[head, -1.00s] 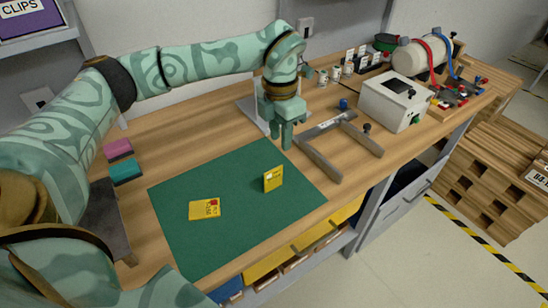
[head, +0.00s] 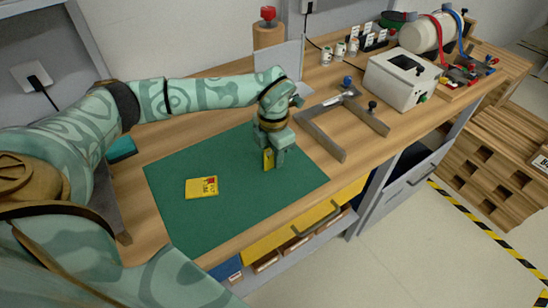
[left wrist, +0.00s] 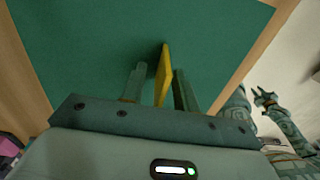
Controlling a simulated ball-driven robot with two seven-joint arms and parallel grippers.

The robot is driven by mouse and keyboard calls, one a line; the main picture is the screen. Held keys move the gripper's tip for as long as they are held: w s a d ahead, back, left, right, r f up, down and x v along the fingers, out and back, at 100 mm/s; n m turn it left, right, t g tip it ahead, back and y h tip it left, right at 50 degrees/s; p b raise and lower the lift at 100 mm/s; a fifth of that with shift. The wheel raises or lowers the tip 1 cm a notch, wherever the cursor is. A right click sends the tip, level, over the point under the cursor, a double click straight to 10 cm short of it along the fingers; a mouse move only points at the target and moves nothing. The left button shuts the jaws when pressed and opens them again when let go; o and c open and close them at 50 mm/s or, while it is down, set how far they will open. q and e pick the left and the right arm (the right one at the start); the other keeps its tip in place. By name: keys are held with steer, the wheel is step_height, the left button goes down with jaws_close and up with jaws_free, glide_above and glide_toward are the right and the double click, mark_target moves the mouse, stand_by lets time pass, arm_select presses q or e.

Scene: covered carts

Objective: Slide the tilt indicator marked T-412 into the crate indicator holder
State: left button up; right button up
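One yellow indicator tile (head: 268,160) stands upright on the green mat (head: 225,235). My left gripper (head: 272,158) is over it, pointing down. In the left wrist view the tile (left wrist: 163,75) stands edge-on between the two fingers, with a gap on each side, so the left gripper (left wrist: 158,85) is open around it. A second yellow tile (head: 202,188) with a small red mark lies flat on the mat to the left. The print on both is too small to read surely. My right gripper (left wrist: 266,98) shows small in the left wrist view, fingers apart, empty. I cannot make out the indicator holder.
A grey metal frame (head: 320,143) lies right of the mat, with a white box (head: 401,82) behind it. A teal block (head: 121,148) is at the left. A slatted wooden crate (head: 490,165) stands on the floor at right. The mat's front is clear.

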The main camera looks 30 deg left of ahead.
arm_select(q)
steer(key=shift+f, duration=0.3)
steer(key=shift+r, duration=0.1)
jaws_close()
